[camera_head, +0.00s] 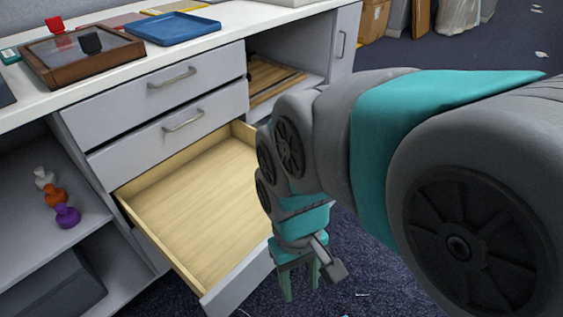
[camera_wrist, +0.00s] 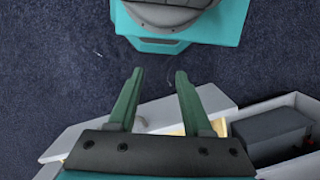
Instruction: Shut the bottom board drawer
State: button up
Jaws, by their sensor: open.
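The bottom drawer (camera_head: 195,195) of the grey cabinet is pulled well out, its pale wooden inside empty. Its grey front panel (camera_head: 240,286) faces the lower right, partly hidden behind my arm. My gripper (camera_head: 300,285) hangs downward just outside the front panel, apart or touching I cannot tell. In the wrist view my gripper's two green fingers (camera_wrist: 160,85) are spread with nothing between them. The drawer front (camera_wrist: 215,98) lies behind and below the fingers there, with a pale curved piece, perhaps its handle, between them.
Two shut drawers (camera_head: 165,88) sit above. An open shelf on the left holds small figures (camera_head: 54,195) and a dark box (camera_head: 55,290), also in the wrist view (camera_wrist: 268,135). A brown case (camera_head: 80,60) and blue tray (camera_head: 172,28) lie on top.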

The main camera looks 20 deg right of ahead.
aim_at(201, 209)
jog(key=k+j+z, duration=0.1)
jog(key=j+z, duration=0.3)
jog(key=k+j+z, duration=0.1)
jog(key=j+z, duration=0.3)
jog(key=k+j+z, duration=0.2)
jog(key=z, duration=0.2)
jog(key=i+j+z, duration=0.1)
jog(key=j+z, duration=0.3)
jog(key=l, duration=0.1)
